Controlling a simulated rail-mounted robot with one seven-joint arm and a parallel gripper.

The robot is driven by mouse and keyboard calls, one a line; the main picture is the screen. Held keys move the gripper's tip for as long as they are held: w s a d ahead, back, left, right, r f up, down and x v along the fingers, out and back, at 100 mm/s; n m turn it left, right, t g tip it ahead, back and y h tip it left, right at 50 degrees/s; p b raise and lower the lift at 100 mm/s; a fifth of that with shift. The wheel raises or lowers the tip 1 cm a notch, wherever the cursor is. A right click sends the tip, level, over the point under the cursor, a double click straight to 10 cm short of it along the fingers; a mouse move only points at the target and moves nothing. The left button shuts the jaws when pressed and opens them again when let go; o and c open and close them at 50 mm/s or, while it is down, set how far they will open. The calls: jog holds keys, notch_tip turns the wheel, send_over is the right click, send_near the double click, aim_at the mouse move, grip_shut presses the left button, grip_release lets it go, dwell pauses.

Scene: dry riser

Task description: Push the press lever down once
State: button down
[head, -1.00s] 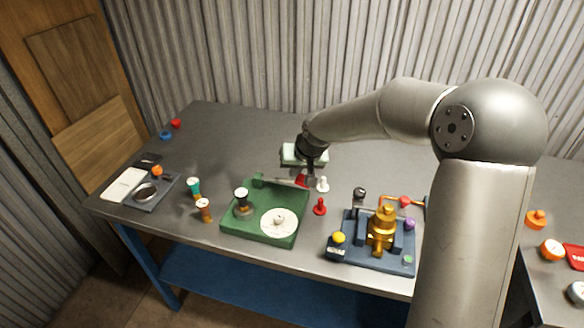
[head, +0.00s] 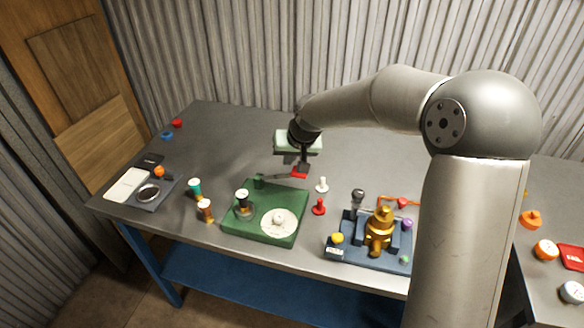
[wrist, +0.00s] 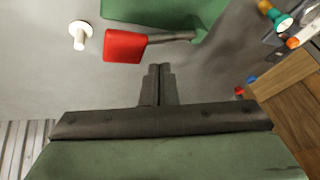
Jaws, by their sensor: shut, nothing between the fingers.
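The green press (head: 262,229) stands on the table with a round white plate on its front right. Its lever is a thin grey bar running right from the back of the base to a red handle (head: 299,173). In the wrist view the red handle (wrist: 125,46) and grey bar (wrist: 172,37) lie just beyond my fingertips. My gripper (head: 304,168) is shut and empty, fingers pointing down by the red handle. It also shows shut in the wrist view (wrist: 159,67), to the side of the handle. I cannot tell whether they touch.
A white pawn-shaped piece (head: 322,185) and a red one (head: 319,207) stand right of the press. A blue fixture with a brass part (head: 379,230) is further right.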

jog(key=r+p, duration=0.1)
jog(key=a+r, duration=0.1)
jog(key=r, duration=0.1)
jog(key=a+r+p, duration=0.1)
jog(key=shift+w+r+p, duration=0.25)
jog(key=shift+r+p, duration=0.05)
jog(key=shift+s+d, duration=0.1)
dwell(0.8)
jog(key=s+d+m+g+h, duration=0.1)
jog(key=s+d, duration=0.5)
jog(key=s, duration=0.6)
jog(key=s+d+g+h, duration=0.1)
jog(key=s+d+g, duration=0.1)
jog(key=s+d, duration=0.65)
jog(key=s+d+m+g+h, duration=0.1)
jog(key=s+d, duration=0.2)
jog(key=s, duration=1.1)
notch_tip(320, 180, up, 8)
jog(key=m+t+h+b, duration=0.1)
jog(key=m+t+b, duration=0.2)
jog(key=b, duration=0.4)
send_over(283, 176)
jog(key=s+d, duration=0.4)
jog(key=shift+s+a, duration=0.2)
